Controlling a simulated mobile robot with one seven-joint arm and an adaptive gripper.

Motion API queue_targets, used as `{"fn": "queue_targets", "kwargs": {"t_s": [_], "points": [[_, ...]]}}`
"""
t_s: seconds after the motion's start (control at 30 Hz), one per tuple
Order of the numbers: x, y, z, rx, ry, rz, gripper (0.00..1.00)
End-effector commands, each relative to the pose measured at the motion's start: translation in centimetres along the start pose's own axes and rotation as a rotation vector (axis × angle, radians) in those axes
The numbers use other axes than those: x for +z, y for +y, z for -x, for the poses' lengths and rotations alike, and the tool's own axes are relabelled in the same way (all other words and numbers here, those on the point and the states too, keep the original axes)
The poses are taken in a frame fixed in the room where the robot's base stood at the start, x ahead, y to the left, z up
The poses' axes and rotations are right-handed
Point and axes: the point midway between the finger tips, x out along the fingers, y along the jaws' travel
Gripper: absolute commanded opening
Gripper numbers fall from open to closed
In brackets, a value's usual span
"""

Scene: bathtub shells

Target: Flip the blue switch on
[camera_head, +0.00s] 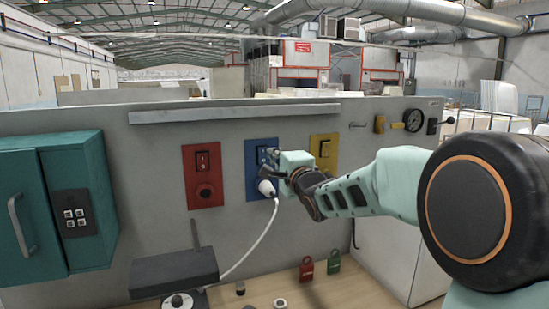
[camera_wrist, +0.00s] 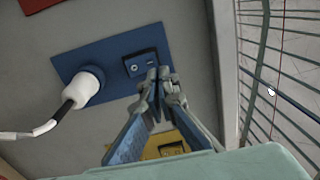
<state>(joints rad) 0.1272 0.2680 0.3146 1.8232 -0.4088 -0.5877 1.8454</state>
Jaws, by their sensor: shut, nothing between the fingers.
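The blue plate (camera_head: 251,184) is on the grey wall panel, between a red and a yellow one. In the wrist view the blue plate (camera_wrist: 112,62) carries a dark rocker switch (camera_wrist: 138,64) and a white plug (camera_wrist: 88,82) with a cable. My gripper (camera_wrist: 160,76) is shut and empty. Its fingertips are at the right edge of the switch; I cannot tell whether they touch it. In the head view my gripper (camera_head: 272,160) is in front of the blue plate and partly hides the switch. The switch's on or off position is not clear.
The red plate (camera_head: 204,176) has a switch and a round socket. The yellow plate (camera_head: 330,142) is just right of my gripper. A teal cabinet (camera_head: 85,160) juts out at left. A dark stand (camera_head: 174,270) and red and green padlocks lie below. The white cable (camera_head: 252,247) hangs down.

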Motion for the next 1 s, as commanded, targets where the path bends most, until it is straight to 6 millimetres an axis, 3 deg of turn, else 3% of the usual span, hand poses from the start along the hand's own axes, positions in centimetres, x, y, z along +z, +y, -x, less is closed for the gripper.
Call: {"fn": "queue_targets", "kwargs": {"t_s": [0.3, 0.5, 1.0], "points": [[-0.1, -1.0, 5.5, -0.001, 0.002, 0.002, 0.0], [0.0, -1.5, 7.5, -0.001, 0.001, 0.001, 0.0], [0.0, -1.6, 8.3, 0.0, 0.0, 0.001, 0.0]]}}
